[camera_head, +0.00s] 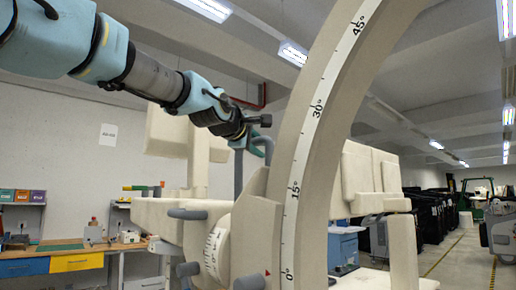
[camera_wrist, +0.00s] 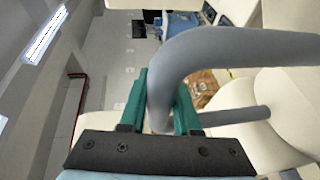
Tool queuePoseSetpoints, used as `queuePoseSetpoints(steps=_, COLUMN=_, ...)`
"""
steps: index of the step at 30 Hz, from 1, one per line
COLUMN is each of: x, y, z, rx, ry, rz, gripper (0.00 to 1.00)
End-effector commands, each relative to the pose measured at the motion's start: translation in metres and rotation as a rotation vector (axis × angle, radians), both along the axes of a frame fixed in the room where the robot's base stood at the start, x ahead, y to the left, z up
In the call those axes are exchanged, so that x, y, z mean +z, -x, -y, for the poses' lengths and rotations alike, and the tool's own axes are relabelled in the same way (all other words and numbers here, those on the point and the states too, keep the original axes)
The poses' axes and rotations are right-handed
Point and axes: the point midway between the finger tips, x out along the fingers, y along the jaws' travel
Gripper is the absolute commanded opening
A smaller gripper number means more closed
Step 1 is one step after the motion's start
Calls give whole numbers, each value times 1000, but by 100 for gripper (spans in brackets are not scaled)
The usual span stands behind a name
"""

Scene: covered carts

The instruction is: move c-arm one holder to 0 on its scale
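The c-arm (camera_head: 310,150) is a large beige arc with a degree scale reading 0, 15, 30 and 45 upward. Its beige holder (camera_head: 256,232) sits at the arc's lower left, with a small red mark beside the 0 end of the scale. A round white scale (camera_head: 215,252) is on the holder's left side. A grey bent handle (camera_head: 267,147) rises above the holder. My gripper (camera_head: 252,132) is at this handle. In the wrist view the teal fingers (camera_wrist: 160,100) flank the grey handle (camera_wrist: 185,58) closely on both sides and appear shut on it.
More grey bars (camera_head: 187,214) stick out left of the holder. Beige machine parts (camera_head: 368,180) stand behind the arc. A workbench (camera_head: 60,262) with drawers is at the far left. Black covered carts (camera_head: 432,220) line the aisle at right.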

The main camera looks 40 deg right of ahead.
Motion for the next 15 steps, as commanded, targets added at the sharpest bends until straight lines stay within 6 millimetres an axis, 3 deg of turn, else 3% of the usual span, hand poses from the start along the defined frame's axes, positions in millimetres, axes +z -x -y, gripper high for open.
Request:
queuePoseSetpoints(steps=1, x=0, y=1, z=0, rx=-2, ry=1, rz=0, gripper=36)
queuePoseSetpoints(steps=7, x=0, y=0, z=0, rx=0, ry=-1, rz=0, gripper=59)
queuePoseSetpoints(steps=15, x=0, y=0, z=0, rx=0, ry=-1, rz=0, gripper=60)
